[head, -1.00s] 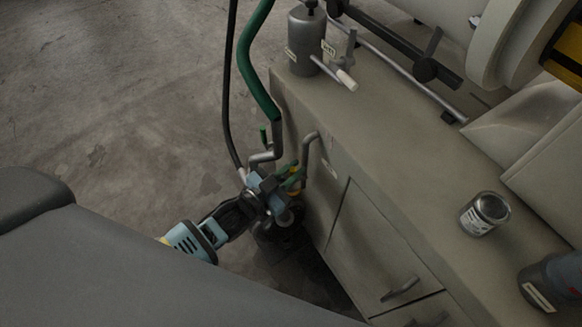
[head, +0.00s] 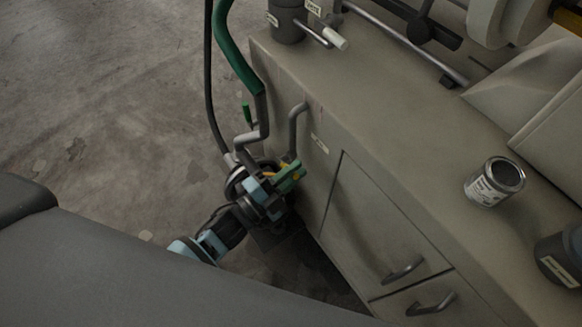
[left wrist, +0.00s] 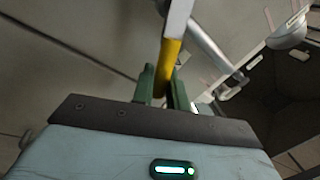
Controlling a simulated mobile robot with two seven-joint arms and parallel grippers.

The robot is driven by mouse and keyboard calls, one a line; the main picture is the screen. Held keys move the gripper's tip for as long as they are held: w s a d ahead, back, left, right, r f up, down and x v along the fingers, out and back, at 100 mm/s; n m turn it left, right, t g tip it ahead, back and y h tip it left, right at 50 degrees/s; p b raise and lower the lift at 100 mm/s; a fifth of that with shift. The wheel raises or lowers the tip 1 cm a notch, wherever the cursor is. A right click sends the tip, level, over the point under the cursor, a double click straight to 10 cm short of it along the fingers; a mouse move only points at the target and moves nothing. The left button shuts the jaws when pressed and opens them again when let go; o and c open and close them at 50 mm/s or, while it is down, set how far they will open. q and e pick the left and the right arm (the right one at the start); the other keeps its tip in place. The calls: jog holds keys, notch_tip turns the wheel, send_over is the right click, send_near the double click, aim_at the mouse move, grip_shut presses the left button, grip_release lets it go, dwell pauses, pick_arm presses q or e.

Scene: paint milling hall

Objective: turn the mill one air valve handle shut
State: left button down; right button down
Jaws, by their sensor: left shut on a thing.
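The yellow valve handle (left wrist: 170,62) shows in the left wrist view as a yellow bar with a pale upper part, between the two green fingers of my left gripper (left wrist: 162,84). The gripper is shut on it. In the head view my left gripper (head: 288,178) is low beside the cabinet's left side, by the grey pipes. Only a small bit of yellow handle (head: 268,175) shows there; the valve body is mostly hidden behind the gripper. My right gripper is in neither view.
A bent pipe (head: 294,125) stands close at the cabinet (head: 345,115). An open can (head: 493,183) stands on its top. Bare floor (head: 110,110) lies left.

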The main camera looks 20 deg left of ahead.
pick_arm(q)
jog(key=f+m+b, duration=0.1)
jog(key=m, duration=0.1)
jog(key=f+m+h+b, duration=0.1)
jog(key=m, duration=0.1)
jog(key=f+m+b, duration=0.1)
jog(key=m+b, duration=0.1)
jog(key=shift+s+d+f+m+g+h, duration=0.15)
jog(key=shift+s+d+m+g+h, duration=0.15)
jog(key=shift+g, duration=0.1)
jog(key=c, duration=1.4)
grip_release()
jog(key=shift+c, duration=0.2)
jog(key=v, duration=0.7)
jog(key=shift+s+a, duration=0.3)
jog(key=shift+f, duration=0.1)
